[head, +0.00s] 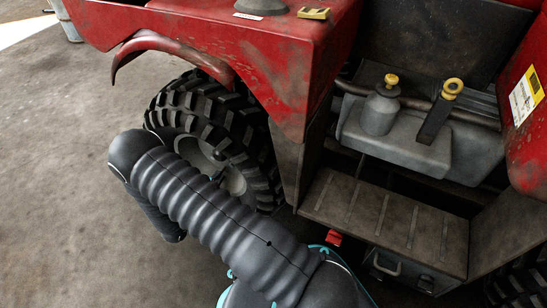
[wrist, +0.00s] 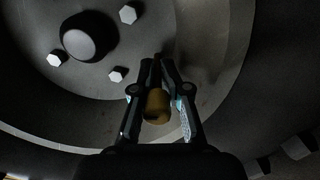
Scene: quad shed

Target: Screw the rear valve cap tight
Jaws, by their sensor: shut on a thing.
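In the wrist view my gripper (wrist: 157,72) is shut, its two fingers closing in from both sides on a small brass-coloured valve cap (wrist: 157,106). A thin dark piece shows beyond the cap between the fingertips. Whether the cap sits fully down on a valve stem cannot be told. The grey wheel rim (wrist: 190,28) lies just beyond the fingertips. In the head view the knobbly tyre (head: 203,98) stands under the red fender, and my arm hides my gripper, the cap and part of the wheel.
The wheel's dark hub (wrist: 88,37) and several pale hex nuts are left of my gripper. The red fender (head: 285,65) overhangs the wheel. Right of it are a footboard (head: 385,222) and a grey tank (head: 400,140). The concrete floor (head: 60,170) at left is clear.

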